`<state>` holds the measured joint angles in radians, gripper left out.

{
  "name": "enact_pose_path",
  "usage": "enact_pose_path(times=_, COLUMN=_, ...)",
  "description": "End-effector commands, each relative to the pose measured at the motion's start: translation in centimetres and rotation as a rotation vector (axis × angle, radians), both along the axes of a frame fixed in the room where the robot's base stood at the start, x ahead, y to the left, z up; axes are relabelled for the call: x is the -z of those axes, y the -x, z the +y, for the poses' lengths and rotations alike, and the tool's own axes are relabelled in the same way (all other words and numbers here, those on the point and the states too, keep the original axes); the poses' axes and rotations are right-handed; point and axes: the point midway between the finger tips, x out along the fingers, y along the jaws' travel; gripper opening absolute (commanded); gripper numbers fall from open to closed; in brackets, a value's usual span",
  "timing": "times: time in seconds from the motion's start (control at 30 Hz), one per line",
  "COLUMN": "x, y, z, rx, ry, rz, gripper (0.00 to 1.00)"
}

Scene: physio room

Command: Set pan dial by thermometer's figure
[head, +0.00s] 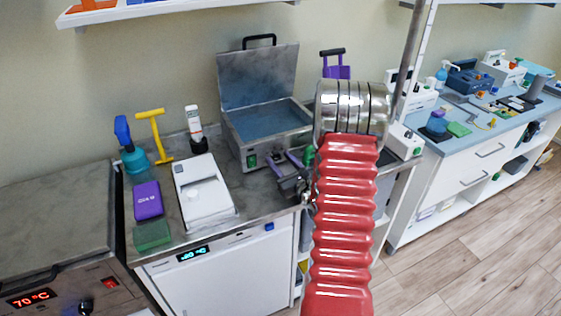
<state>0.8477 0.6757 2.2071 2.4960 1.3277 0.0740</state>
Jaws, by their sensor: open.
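An open metal pan (265,122) with blue-grey contents stands at the back of the counter, its lid (258,73) raised. A green switch (251,160) shows on its front; any dial there is hidden or too small to tell. My gripper (282,157) is open and empty, close in front of the pan's right front; my red arm hides part of that area. At the lower left, a steel unit (60,272) shows a red 70 °C display and a black knob (86,306).
A white device (204,190), a purple box (147,200), a green block (152,236), a blue bottle (132,155) and a yellow T-shaped tool (154,135) crowd the counter's left. A white cabinet (225,280) below has a blue display. Floor (470,240) is clear at right.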

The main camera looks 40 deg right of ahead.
Motion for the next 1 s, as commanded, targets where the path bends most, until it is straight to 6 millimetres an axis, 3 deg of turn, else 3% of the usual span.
enact_pose_path(times=0.27, x=0.0, y=2.0, z=0.4, rx=0.001, ry=-0.001, rz=0.002, gripper=0.44)
enact_pose_path(times=0.8, x=-0.3, y=10.9, z=2.4, rx=0.003, ry=-0.001, rz=0.002, gripper=0.44)
enact_pose_path(times=1.0, x=-0.4, y=12.9, z=2.9, rx=0.002, ry=-0.001, rz=0.001, gripper=0.44)
